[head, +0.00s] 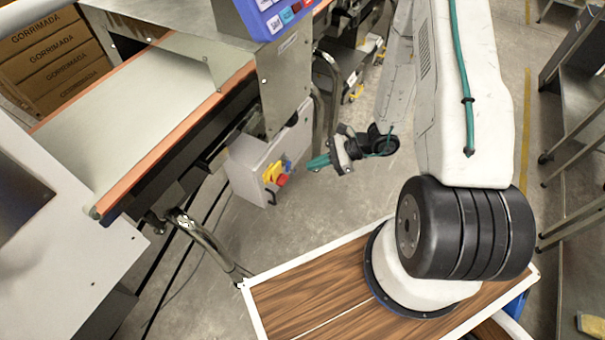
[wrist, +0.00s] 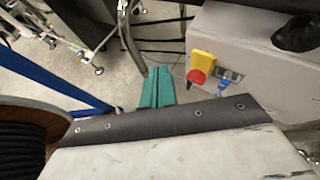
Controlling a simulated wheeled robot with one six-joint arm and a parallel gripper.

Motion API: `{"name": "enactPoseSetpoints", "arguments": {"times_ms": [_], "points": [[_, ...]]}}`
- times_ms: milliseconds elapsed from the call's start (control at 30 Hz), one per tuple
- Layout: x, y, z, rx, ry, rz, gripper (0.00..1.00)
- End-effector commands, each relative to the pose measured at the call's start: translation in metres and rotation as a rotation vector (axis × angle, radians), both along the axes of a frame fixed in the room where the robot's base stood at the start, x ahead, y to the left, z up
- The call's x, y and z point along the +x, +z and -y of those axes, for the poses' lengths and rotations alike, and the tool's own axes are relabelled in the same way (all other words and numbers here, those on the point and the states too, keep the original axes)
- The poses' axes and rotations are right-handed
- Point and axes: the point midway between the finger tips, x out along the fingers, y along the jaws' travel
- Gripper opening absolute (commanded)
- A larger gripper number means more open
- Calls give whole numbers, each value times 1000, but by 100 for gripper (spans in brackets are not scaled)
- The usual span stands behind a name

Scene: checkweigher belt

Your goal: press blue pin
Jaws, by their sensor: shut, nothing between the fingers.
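A small blue part, which may be the blue pin (head: 287,164), sits on the grey control box (head: 246,165) beside the yellow housing with a red button (head: 281,180). In the wrist view the blue part (wrist: 229,76) lies to the right of the red button (wrist: 197,76); its exact shape is too small to tell. My gripper (head: 318,162) is shut and empty, its teal fingers pointing left towards the box, apart from it. The shut teal fingers (wrist: 157,88) also show in the wrist view, left of the red button.
The conveyor belt (head: 165,95) with orange edges runs at the left, above metal legs. A blue keypad panel (head: 285,15) is at the top. Boxes (head: 55,60) stand at the far left. Open floor (head: 320,210) lies below my gripper, and metal tables (head: 575,90) stand at the right.

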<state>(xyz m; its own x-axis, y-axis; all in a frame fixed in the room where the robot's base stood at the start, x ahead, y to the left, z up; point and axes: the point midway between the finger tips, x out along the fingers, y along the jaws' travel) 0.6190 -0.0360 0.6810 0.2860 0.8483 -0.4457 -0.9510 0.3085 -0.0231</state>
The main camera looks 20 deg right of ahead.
Motion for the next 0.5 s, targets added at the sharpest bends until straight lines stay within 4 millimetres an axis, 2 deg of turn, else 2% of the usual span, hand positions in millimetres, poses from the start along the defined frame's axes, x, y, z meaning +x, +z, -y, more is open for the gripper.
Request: {"name": "enactPoseSetpoints", "arguments": {"times_ms": [33, 100, 300, 400, 500], "points": [[-1, -22, 4, 2, -67, -35, 0], [-1, -51, 10, -6, -166, -77, 0], [1, -129, 38, -80, -447, -183, 0], [12, -144, 56, -131, -545, -191, 0], [22, -148, 72, -170, -609, -185, 0]]}}
